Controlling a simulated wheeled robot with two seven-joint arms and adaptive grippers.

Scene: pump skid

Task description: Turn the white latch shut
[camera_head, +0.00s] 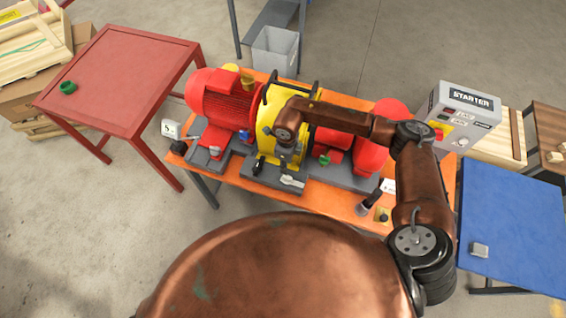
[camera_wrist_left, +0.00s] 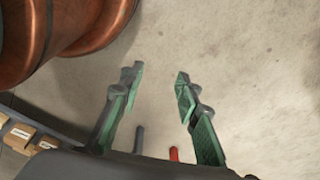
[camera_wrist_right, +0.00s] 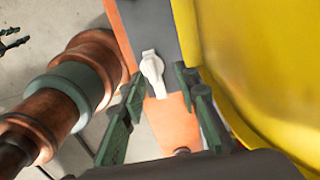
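The white latch (camera_head: 291,181) sits on the front edge of the grey base, below the yellow guard (camera_head: 266,128). In the right wrist view the latch (camera_wrist_right: 152,72) lies lengthwise, roughly up and down the picture, on the grey strip beside the yellow guard (camera_wrist_right: 245,55). My right gripper (camera_wrist_right: 160,82) is open, with its fingertips on either side of the latch in the picture. Whether they touch it, I cannot tell. In the head view my right arm covers part of the guard above the latch. My left gripper (camera_wrist_left: 158,82) is open and empty over bare floor.
The skid has a red motor (camera_head: 222,97) on the left and a red pump (camera_head: 360,150) on the right. A dark cylindrical object (camera_head: 369,201) stands near the orange table's front edge. A red table (camera_head: 115,75) and blue table (camera_head: 515,220) flank it, with the starter box (camera_head: 462,115) to the right.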

